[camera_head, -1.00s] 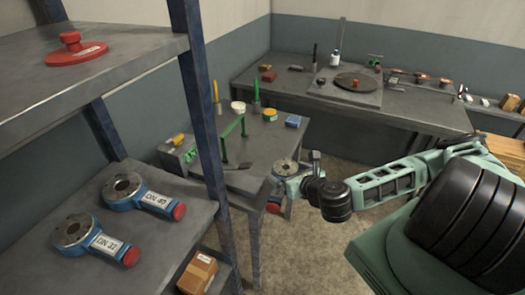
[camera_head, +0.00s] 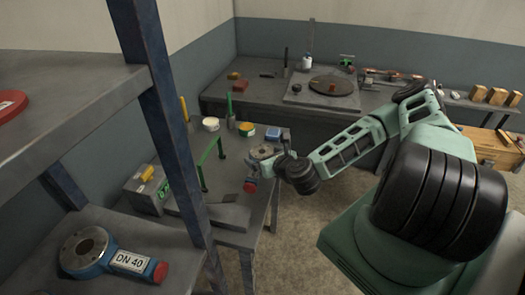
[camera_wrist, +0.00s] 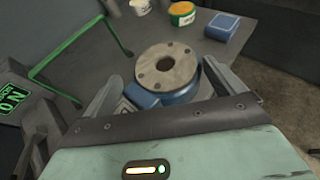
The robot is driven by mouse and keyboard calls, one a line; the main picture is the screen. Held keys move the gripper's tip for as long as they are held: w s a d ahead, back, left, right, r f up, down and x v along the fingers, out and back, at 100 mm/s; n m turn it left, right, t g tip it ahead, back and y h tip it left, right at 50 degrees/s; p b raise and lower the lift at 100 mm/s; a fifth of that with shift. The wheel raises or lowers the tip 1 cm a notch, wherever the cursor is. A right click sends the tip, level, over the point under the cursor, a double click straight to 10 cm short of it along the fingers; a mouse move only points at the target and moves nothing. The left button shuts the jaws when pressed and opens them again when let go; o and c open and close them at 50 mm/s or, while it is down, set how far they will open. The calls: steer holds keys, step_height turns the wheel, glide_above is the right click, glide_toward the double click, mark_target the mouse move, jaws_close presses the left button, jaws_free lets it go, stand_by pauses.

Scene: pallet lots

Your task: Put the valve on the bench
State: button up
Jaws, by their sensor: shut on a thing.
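A valve (camera_head: 262,151) with a round grey flange, blue body and red end is in my gripper (camera_head: 277,165), by the right edge of the small grey bench (camera_head: 232,170). In the wrist view the valve's flange (camera_wrist: 167,70) faces up, and my gripper's (camera_wrist: 163,85) two fingers close on its blue body from both sides. The bench top (camera_wrist: 125,50) shows behind and beside it. I cannot tell whether the valve touches the bench. A similar valve marked DN 40 (camera_head: 92,252) lies on the shelf at left.
A green handle frame (camera_head: 211,160), a yellow-green tub (camera_head: 246,129), a white tub (camera_head: 211,124) and a blue box (camera_head: 273,133) stand on the small bench. A blue shelf post (camera_head: 165,120) is at left. A long bench (camera_head: 235,95) runs along the back wall.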

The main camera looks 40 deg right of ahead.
steer(key=shift+f+p, duration=0.3)
steer(key=shift+f, duration=1.9)
steer(key=shift+f, duration=0.1)
steer(key=shift+f, duration=0.1)
steer(key=o, duration=1.5)
